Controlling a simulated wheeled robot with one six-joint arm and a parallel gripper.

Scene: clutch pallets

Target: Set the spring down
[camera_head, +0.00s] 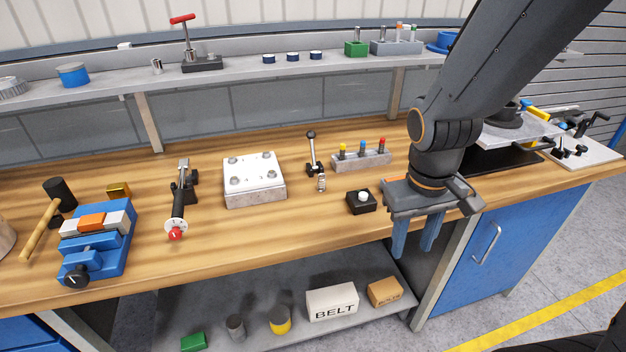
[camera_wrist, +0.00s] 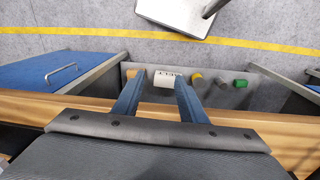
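My gripper (camera_head: 414,248) hangs past the front edge of the workbench, fingers pointing down.
A black box with a white button (camera_head: 362,202) stands left of my gripper. A white bolted plate block (camera_head: 254,180) and a blue vise (camera_head: 97,244) are farther left. The lower shelf holds a BELT box (camera_head: 332,303) and a brown box (camera_head: 385,291). Bench in front of the plate block is clear.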

